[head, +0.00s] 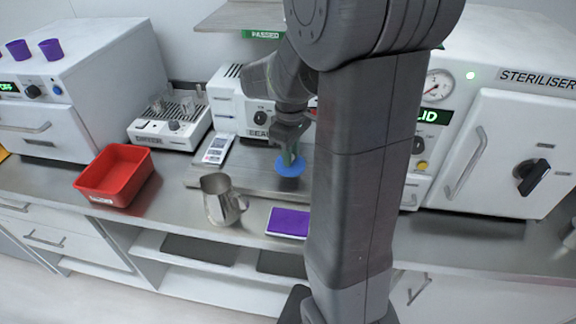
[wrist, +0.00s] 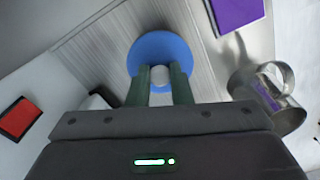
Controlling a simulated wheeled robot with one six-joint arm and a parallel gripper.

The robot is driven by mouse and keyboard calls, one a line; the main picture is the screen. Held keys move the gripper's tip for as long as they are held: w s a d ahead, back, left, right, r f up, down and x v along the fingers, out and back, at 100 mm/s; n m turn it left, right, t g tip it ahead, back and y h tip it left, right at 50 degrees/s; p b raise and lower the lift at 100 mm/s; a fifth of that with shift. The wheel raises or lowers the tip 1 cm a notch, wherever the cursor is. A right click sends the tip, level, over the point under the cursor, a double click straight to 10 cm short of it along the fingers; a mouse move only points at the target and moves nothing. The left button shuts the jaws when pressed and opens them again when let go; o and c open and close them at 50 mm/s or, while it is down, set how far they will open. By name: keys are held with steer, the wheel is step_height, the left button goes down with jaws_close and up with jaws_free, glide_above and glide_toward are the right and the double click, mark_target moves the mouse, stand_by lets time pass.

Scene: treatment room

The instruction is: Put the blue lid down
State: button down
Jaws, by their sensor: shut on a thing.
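The blue lid (head: 289,168) is a round disc with a pale knob, held in my gripper (head: 291,155) over the grey board (head: 237,179). In the wrist view, the blue lid (wrist: 150,50) lies beyond the fingertips, and my gripper (wrist: 160,78) is shut on its knob. The green fingers stand on either side of the knob. I cannot tell whether the lid touches the board or hangs just above it.
A metal jug (head: 218,199) stands at the board's front edge, and a purple pad (head: 288,222) lies to its right. A red tray (head: 115,176) is at left. A white handheld device (head: 216,149) lies on the board. The steriliser (head: 510,150) stands at right.

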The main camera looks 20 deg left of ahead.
mark_target(290, 177)
steer(key=shift+f, duration=2.15)
steer(key=shift+f, duration=0.25)
steer(key=c, duration=1.3)
jaws_free()
steer(key=shift+r, duration=0.1)
step_height(290, 177, up, 12)
steer(key=shift+r, duration=0.15)
